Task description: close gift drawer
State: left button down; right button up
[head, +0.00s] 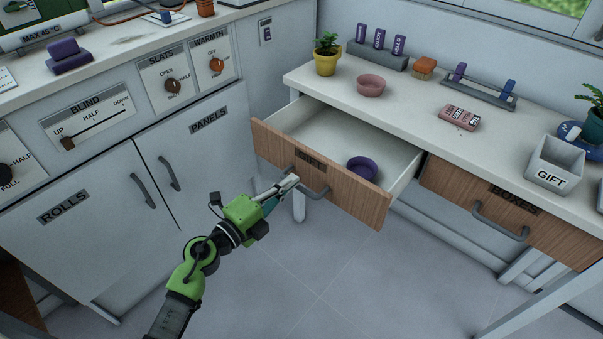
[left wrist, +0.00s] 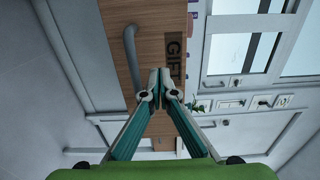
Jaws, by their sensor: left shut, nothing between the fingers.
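The gift drawer (head: 330,185) is pulled out from under the counter, with a wooden front, a grey bar handle and a GIFT label. A purple bowl (head: 361,169) lies inside it near the front. My left gripper (head: 292,180) is shut and empty, its tips at the drawer front near the handle's left part. In the left wrist view, the closed fingertips (left wrist: 163,75) point at the wooden front (left wrist: 150,40) beside the handle (left wrist: 131,57) and the GIFT label. I cannot tell whether they touch it. My right gripper is not in view.
The boxes drawer (head: 490,205) to the right looks shut. The counter holds a pink bowl (head: 371,86), a yellow plant pot (head: 327,62), a GIFT bin (head: 553,165) and a red card box (head: 459,118). Cabinets (head: 100,190) stand left. The floor (head: 310,275) in front is clear.

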aim_at(309, 167)
pick_arm(q)
jog(key=shift+b+x, duration=0.3)
jog(key=shift+x, duration=2.05)
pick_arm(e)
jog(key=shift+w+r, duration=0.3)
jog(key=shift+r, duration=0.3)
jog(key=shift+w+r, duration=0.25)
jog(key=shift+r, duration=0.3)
